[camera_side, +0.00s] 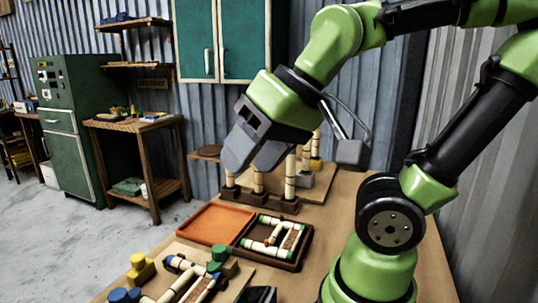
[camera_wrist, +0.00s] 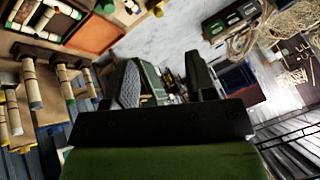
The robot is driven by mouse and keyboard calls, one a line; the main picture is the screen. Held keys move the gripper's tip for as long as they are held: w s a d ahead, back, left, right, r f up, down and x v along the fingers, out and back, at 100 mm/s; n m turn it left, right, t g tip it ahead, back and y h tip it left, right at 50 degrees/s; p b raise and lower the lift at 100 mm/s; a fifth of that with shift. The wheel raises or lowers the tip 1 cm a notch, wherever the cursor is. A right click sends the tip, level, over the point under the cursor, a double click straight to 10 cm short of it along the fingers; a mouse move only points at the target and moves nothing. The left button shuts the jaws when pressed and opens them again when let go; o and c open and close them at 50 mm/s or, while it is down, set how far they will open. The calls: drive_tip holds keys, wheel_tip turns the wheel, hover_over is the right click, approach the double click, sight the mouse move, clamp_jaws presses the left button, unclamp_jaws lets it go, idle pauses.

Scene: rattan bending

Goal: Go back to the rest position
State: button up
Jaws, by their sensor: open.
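My gripper (camera_side: 240,152) is raised above the workbench in the side view, tilted and pointing down to the left. In the wrist view my gripper (camera_wrist: 164,78) shows two dark fingers spread apart with nothing between them. Upright rattan poles (camera_side: 290,176) stand in a wooden holder behind and below it. An open tray (camera_side: 302,252) with an orange left half (camera_side: 214,228) lies on the bench below, with rattan pieces in its right half. The gripper appears apart from all of these.
A wooden board with rattan pieces (camera_side: 187,284) and a yellow block (camera_side: 140,270) lie at the bench's front left. A green cabinet (camera_side: 226,40) hangs on the corrugated wall behind. The wrist view shows rope coils (camera_wrist: 258,38) at the upper right. The air left of the gripper is clear.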

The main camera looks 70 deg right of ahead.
drive_tip(key=shift+s+d+t, duration=0.1)
drive_tip(key=shift+s+t, duration=0.2)
drive_tip(key=shift+s, duration=0.7)
idle(0.5)
